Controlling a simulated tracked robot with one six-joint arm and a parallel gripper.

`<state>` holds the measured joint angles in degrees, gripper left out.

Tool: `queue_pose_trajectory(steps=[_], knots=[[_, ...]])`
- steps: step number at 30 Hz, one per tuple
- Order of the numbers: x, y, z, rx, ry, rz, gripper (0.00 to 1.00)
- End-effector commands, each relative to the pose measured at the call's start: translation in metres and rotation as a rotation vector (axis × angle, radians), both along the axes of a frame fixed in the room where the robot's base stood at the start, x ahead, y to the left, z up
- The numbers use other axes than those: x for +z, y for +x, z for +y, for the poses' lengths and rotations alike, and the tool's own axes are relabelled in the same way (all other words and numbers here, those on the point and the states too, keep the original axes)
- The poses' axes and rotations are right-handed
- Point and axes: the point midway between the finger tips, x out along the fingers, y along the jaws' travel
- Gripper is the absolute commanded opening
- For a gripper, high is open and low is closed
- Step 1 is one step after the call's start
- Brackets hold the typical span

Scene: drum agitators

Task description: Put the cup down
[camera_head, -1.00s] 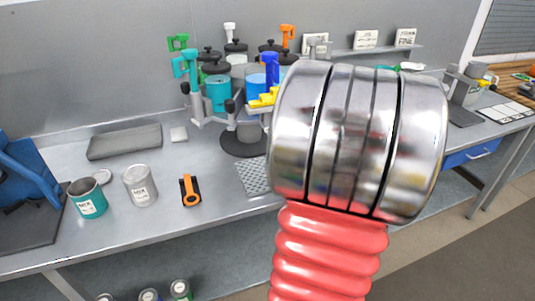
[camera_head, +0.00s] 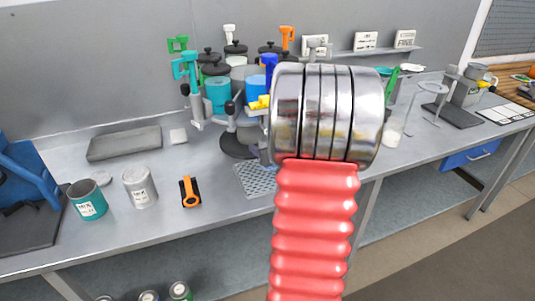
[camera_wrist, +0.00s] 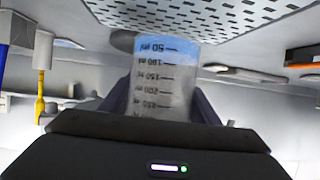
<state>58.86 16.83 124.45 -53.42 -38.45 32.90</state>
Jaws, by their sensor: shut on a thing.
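The cup (camera_wrist: 165,75) is clear, with measuring marks in ml and some blue liquid at its base end. It shows upside down in the wrist view, as the whole picture does. My gripper (camera_wrist: 160,105) is shut around it, one dark finger on each side. The perforated plate (camera_wrist: 200,12) lies close beyond the cup's base; I cannot tell whether they touch. In the head view the plate (camera_head: 255,180) lies at the bench's front, partly behind my arm. My gripper and the cup are hidden there.
Dispensers with a teal canister (camera_head: 216,95) and a blue canister stand behind the plate. A teal tin (camera_head: 88,200), a grey tin (camera_head: 140,187) and an orange-black tool (camera_head: 190,192) stand to the left. The bench between the tool and the plate is clear.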

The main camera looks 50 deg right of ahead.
Motion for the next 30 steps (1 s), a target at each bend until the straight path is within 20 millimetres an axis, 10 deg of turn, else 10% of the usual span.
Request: queue_pose_trajectory(steps=[27, 28, 30], knots=[[-0.037, 0.0, 0.001, 0.002, 0.0, 0.0, 0.27], [-0.038, 0.0, 0.001, 0.002, 0.0, 0.001, 0.56], [-0.037, 0.0, 0.001, 0.001, 0.0, 0.0, 0.61]])
